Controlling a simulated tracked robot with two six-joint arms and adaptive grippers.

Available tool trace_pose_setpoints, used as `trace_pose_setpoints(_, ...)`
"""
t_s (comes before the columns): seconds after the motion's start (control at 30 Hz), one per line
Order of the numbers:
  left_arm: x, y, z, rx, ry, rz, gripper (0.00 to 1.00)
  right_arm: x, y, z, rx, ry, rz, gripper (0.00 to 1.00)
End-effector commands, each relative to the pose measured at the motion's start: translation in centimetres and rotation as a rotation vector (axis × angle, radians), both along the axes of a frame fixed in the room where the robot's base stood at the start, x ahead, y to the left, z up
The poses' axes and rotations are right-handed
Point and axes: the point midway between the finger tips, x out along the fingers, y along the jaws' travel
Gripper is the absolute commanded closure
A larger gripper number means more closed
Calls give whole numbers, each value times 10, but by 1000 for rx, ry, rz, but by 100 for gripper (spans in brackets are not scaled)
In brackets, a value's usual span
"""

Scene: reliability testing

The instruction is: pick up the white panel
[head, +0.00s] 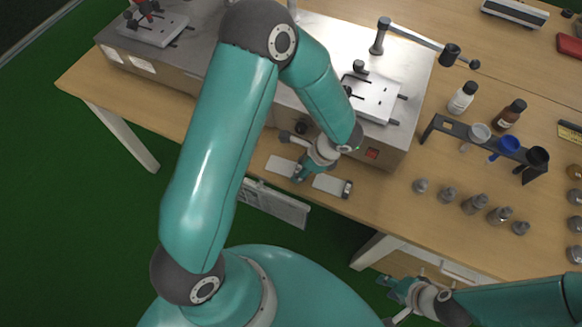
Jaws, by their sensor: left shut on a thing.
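A flat white panel (331,185) with a dark right end shows at the front edge of the wooden table. A white part also shows left of my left gripper, in line with it; the gripper hides the stretch between. My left gripper (300,174) reaches down over this middle stretch and is shut on the white panel. Its fingertips are partly hidden, and I cannot tell whether the panel is clear of the table. My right gripper (391,301) is open and empty at the lower right, below the table's front edge.
A metal instrument (411,62) stands just behind the panel. To the right are a dark rack (480,140) with cups, bottles (463,97) and several small metal weights (475,204). A grey-white unit (275,204) is below the table's front edge.

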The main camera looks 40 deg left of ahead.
Motion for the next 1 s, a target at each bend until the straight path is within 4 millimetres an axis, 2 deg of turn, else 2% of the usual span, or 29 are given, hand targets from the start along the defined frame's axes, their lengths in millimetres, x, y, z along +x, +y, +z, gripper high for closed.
trace_pose_setpoints(0.37, 1, 0, 3, 1, -2, 0, 78, 0, 0, 0, 0, 0, 0, 60)
trace_pose_setpoints(0.57, 1, 0, 19, 1, -4, 0, 78, 0, 0, 1, 0, 0, 0, 60)
trace_pose_setpoints(0.73, 2, 0, 52, 0, -9, 1, 78, 0, 0, 1, 0, 0, 0, 60)
trace_pose_setpoints(1.0, 2, -1, 129, -1, -9, -1, 78, 0, 0, 2, 0, 0, 0, 60)
